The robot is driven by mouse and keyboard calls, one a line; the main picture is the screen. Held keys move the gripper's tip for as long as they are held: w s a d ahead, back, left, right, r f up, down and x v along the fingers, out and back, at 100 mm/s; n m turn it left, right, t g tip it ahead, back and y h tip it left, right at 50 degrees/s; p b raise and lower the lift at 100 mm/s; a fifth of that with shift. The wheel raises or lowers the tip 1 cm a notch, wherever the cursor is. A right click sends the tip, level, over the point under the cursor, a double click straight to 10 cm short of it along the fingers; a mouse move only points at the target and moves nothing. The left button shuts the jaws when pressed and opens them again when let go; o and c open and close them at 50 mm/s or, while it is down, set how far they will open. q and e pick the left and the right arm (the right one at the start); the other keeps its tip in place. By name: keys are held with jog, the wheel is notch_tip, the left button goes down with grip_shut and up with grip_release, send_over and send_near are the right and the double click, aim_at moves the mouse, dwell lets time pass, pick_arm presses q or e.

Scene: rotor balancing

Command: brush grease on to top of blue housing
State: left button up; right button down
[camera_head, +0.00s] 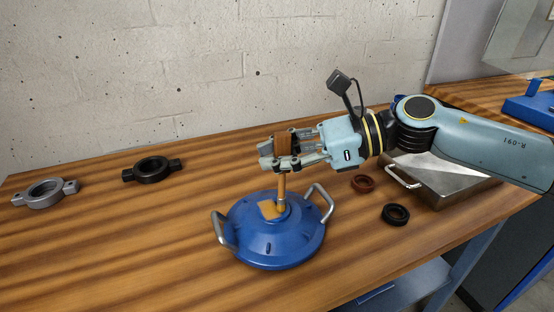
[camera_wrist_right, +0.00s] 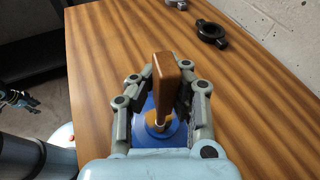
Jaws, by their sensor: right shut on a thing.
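The blue housing (camera_head: 272,243) is a round dome with two metal handles, standing on the wooden table. My right gripper (camera_head: 280,162) is above it, shut on the brush (camera_head: 282,187), which has a brown wooden handle and points down. The brush's lower end meets the top of the housing, beside a patch of yellow-brown grease (camera_head: 268,210). In the right wrist view the brush handle (camera_wrist_right: 165,85) stands between the fingers, and part of the blue housing (camera_wrist_right: 150,132) shows behind it.
A grey ring clamp (camera_head: 45,192) and a black one (camera_head: 152,170) lie at the left of the table (camera_head: 110,250). The front left is clear.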

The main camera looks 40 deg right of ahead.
jog(key=shift+w+d+b, duration=0.15)
jog(key=shift+w+b, duration=0.3)
jog(key=shift+w, duration=0.2)
jog(key=shift+w+d+b, duration=0.15)
jog(key=shift+w+b, duration=0.25)
jog(key=shift+w, duration=0.2)
jog(key=shift+s, duration=0.15)
jog(key=shift+s+a+p, duration=0.2)
jog(key=shift+s+p, duration=0.15)
jog(key=shift+s, duration=0.35)
jog(key=shift+s+a+p, duration=0.2)
jog(key=shift+s+p, duration=0.1)
jog(key=shift+s, duration=0.4)
jog(key=shift+w+d+b, duration=0.25)
jog(key=shift+w+b, duration=0.4)
jog(key=shift+w, duration=0.2)
jog(key=shift+w+d+b, duration=0.2)
jog(key=shift+w+b, duration=0.4)
jog(key=shift+w, duration=0.2)
jog(key=shift+s+a+p, duration=0.2)
jog(key=shift+s+p, duration=0.2)
jog(key=shift+s, duration=0.35)
jog(key=shift+s+a+p, duration=0.2)
jog(key=shift+s+p, duration=0.15)
jog(key=shift+s, duration=0.4)
